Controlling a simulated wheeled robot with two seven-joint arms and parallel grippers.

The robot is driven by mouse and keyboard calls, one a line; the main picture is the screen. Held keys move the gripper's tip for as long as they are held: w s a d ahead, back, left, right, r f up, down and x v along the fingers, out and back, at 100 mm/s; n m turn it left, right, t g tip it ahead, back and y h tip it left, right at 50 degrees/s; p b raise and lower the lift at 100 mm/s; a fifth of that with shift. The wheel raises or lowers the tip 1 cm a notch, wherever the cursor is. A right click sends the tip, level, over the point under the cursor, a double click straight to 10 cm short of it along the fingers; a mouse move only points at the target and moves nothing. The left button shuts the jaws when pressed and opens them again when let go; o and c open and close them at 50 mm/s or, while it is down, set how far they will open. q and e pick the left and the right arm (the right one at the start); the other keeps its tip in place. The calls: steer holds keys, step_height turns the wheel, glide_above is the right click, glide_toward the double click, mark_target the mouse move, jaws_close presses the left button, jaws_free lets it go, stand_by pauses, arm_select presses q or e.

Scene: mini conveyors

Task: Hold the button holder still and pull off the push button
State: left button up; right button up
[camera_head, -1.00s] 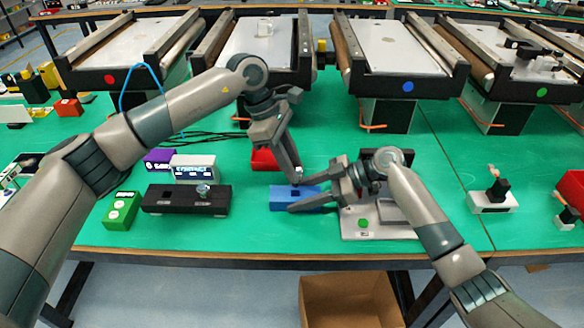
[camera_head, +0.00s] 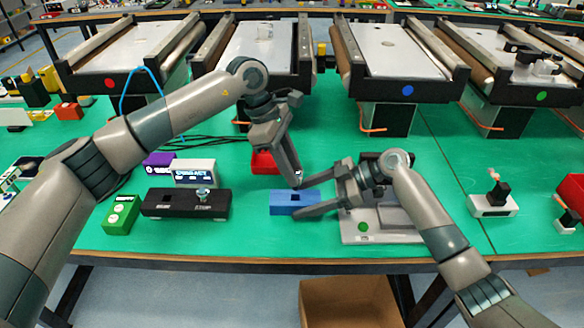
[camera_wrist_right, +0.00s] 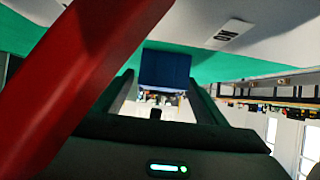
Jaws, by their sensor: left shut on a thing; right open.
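The blue block (camera_head: 292,203), which looks like the button holder, lies on the green table top in front of me. It has a dark opening in its top. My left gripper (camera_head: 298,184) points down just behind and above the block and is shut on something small. The fingers hide most of it, so I cannot tell its shape. My right gripper (camera_head: 306,200) comes from the right and is open, with one finger along the block's near side. In the right wrist view the blue block (camera_wrist_right: 165,68) shows beyond the open fingers, apart from the palm.
A black box (camera_head: 165,203) with a small knob stands left of the block, beside a green box (camera_head: 121,214). A red bin (camera_head: 264,163) is behind the block. A grey plate (camera_head: 376,236) lies under my right arm. A cardboard box (camera_head: 350,300) is below the table edge.

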steer(key=v, duration=1)
steer(key=shift+d+r, duration=0.1)
steer(key=shift+d, duration=0.3)
arm_select(q)
steer(key=shift+r, duration=0.2)
arm_select(e)
steer(key=shift+r, duration=0.15)
